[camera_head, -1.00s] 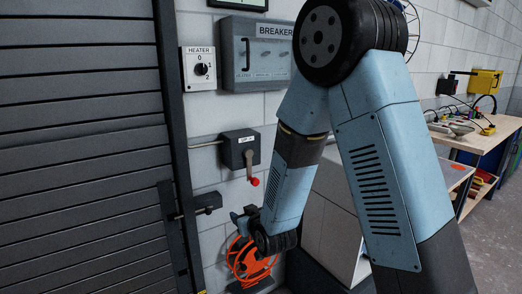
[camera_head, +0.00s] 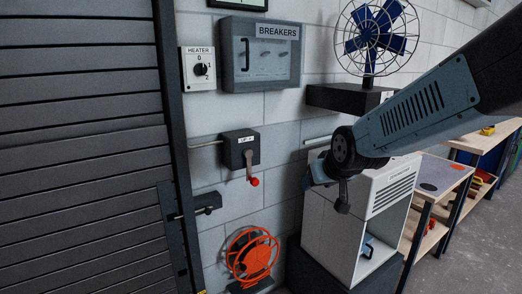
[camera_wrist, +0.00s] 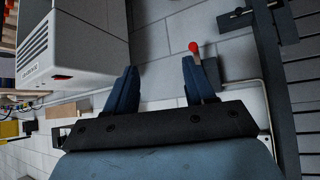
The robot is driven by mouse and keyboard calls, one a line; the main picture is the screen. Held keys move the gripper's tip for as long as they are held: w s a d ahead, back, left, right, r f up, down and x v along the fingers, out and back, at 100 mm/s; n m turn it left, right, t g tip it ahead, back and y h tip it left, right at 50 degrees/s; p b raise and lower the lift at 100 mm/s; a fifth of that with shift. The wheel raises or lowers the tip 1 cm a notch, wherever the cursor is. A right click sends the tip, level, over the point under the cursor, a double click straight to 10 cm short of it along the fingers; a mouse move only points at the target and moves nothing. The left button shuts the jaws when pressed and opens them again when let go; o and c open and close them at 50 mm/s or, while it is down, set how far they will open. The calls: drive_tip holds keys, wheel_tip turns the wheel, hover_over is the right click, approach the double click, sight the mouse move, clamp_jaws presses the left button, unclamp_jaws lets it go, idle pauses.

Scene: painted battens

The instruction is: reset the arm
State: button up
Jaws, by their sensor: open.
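My gripper (camera_wrist: 158,90) is open in the wrist view, with its two dark blue fingers apart and nothing between them but the pale wall. In the head view my arm (camera_head: 420,110) reaches in from the right, and its end hangs in front of the white cabinet (camera_head: 385,180); the fingers are hard to make out there. In the wrist view the lever switch's red knob (camera_wrist: 193,47) shows just beyond the right finger; the gap between them cannot be judged.
The lever switch (camera_head: 240,150), heater dial (camera_head: 199,69) and breaker box (camera_head: 260,55) are on the wall. A blue fan (camera_head: 380,35) stands on a dark shelf. A dark slatted shutter (camera_head: 80,150) fills the left. Workbenches (camera_head: 440,175) stand at right.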

drive_tip(key=s+d+r+m+g+h, duration=0.1)
drive_tip(key=s+d, duration=0.3)
drive_tip(key=s, duration=0.5)
drive_tip(key=s+d+r+m+g, duration=0.1)
drive_tip(key=s+d+r, duration=0.3)
drive_tip(key=s, duration=0.5)
drive_tip(key=shift+d+r+m+g+h, duration=0.2)
drive_tip(key=shift+d+m+g+h, duration=0.15)
drive_tip(key=shift+d+g, duration=0.2)
drive_tip(key=shift+a, duration=0.1)
drive_tip(key=shift+c, duration=0.4)
idle(1.0)
